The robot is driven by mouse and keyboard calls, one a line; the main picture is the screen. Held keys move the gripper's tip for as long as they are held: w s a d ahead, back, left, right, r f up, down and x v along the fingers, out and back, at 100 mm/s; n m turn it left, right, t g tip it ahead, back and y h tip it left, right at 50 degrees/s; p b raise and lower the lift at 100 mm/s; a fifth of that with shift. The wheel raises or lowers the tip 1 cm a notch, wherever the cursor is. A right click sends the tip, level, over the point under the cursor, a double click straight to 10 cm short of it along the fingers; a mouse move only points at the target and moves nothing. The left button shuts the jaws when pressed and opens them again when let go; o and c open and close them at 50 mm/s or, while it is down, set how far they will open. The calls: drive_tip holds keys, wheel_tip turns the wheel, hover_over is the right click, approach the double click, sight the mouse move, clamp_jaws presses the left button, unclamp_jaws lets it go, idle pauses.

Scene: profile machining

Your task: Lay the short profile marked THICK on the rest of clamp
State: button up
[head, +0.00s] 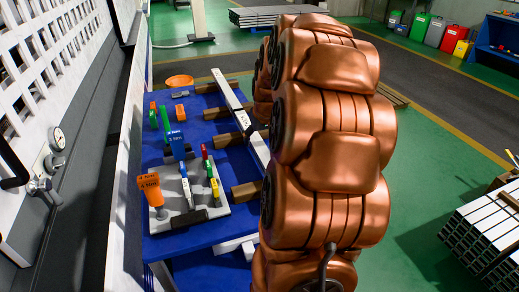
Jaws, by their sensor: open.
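A long pale profile bar (229,97) lies across brown wooden blocks (227,140) on the blue table (160,238), running toward my arm. My copper-coloured arm covers its near right part. I cannot make out a short profile marked THICK or any THICK label. I cannot identify the clamp or its rest; they may be hidden behind my arm. My gripper is not in view.
An orange bowl (179,81) stands behind. A white perforated panel (60,50) borders the left. Stacked profiles (485,235) lie right.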

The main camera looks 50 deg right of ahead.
sight(259, 145)
drive_tip(key=shift+p+x, duration=1.05)
drive_tip(key=shift+x, duration=1.5)
drive_tip(key=shift+s, duration=0.2)
clamp_jaws()
